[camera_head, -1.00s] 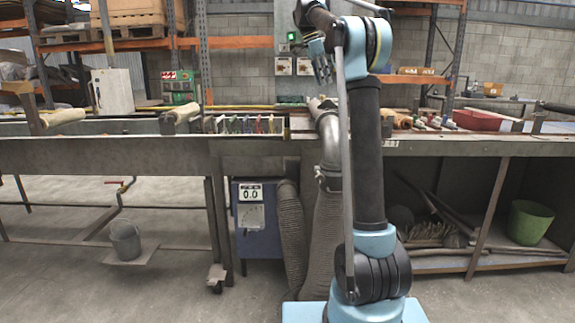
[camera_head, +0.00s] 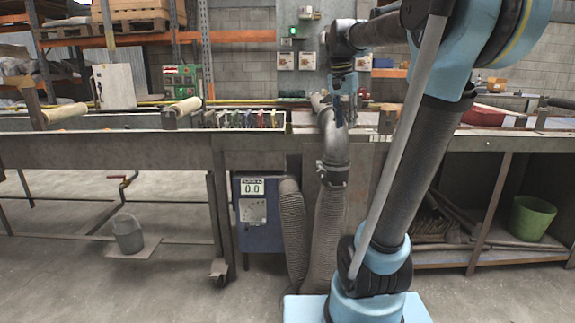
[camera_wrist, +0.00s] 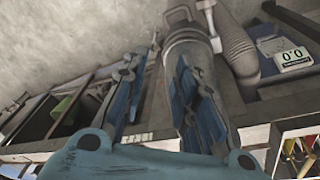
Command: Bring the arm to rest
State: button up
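My gripper (camera_head: 344,112) hangs in front of the workbench (camera_head: 100,155), near the top of the grey duct pipe (camera_head: 334,140). My blue and black arm rises at the right of the head view and reaches across to the gripper. In the wrist view my gripper (camera_wrist: 160,80) has its two blue fingers apart, with nothing held between them. The duct pipe (camera_wrist: 190,48) shows behind the right finger in that view. I cannot tell the exact gap between fingers and pipe.
A row of coloured tools (camera_head: 238,119) lies in the bench's tray left of the pipe. A blue box with a 0.0 display (camera_head: 252,187) stands below. A grey bucket (camera_head: 128,233) and a green bin (camera_head: 530,218) are low down. Open floor lies in front.

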jog(key=s+f+n+y, duration=0.1)
jog(key=s+f+n, duration=0.2)
jog(key=s+f, duration=0.9)
jog(key=s+f+n+t, duration=0.1)
jog(key=s+f+n, duration=0.3)
jog(key=s+f, duration=0.7)
notch_tip(320, 180, down, 7)
jog(key=shift+s+a+r+n+y, duration=0.2)
jog(key=shift+s+a+n+y, duration=0.1)
jog(key=shift+s+y, duration=0.1)
jog(key=shift+w+f, duration=0.2)
jog(key=shift+w, duration=0.25)
jog(key=shift+o, duration=0.4)
